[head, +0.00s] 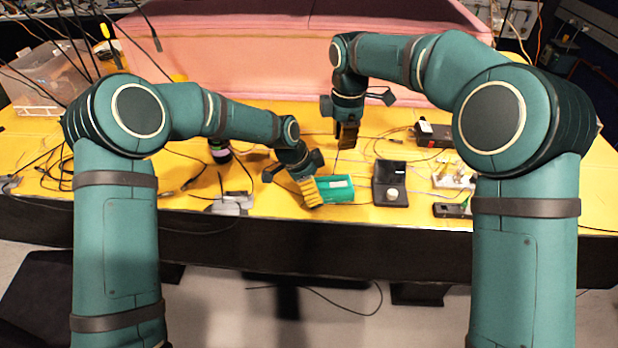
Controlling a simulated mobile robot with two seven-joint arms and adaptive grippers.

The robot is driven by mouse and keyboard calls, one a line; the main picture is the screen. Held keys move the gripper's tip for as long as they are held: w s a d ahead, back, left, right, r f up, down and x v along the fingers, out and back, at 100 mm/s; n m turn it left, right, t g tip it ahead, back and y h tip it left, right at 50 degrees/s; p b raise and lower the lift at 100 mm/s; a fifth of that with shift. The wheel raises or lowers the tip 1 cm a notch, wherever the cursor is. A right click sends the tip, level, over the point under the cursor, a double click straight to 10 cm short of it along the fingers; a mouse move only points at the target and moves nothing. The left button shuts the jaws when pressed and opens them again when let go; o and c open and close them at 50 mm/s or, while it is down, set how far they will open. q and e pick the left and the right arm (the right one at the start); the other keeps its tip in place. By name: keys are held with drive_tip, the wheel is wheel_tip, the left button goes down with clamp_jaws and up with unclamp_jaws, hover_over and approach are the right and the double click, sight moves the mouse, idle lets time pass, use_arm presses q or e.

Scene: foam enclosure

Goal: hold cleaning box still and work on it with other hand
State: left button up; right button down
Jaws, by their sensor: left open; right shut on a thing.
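A green box-like thing (336,189) lies on the yellow table near its front edge, and a small black box with a pale round part (391,172) stands just right of it. I cannot tell for sure which is the cleaning box. My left gripper (309,192), with yellow fingers, is open at the left end of the green thing; whether it touches is unclear. My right gripper (346,137) points down above and behind the green thing. It is shut on a thin dark thing, mostly hidden by the fingers.
A pink foam wall (260,65) closes off the back. A dark device (433,134), a pale fixture (453,177) and a small black device (452,210) sit at the right. Loose cables and a dark bottle (219,151) are at the left. A clear bin (50,80) stands far left.

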use_arm(q)
drive_tip(key=shift+f, duration=0.15)
drive_tip(key=shift+d, duration=0.1)
drive_tip(key=c, duration=1.2)
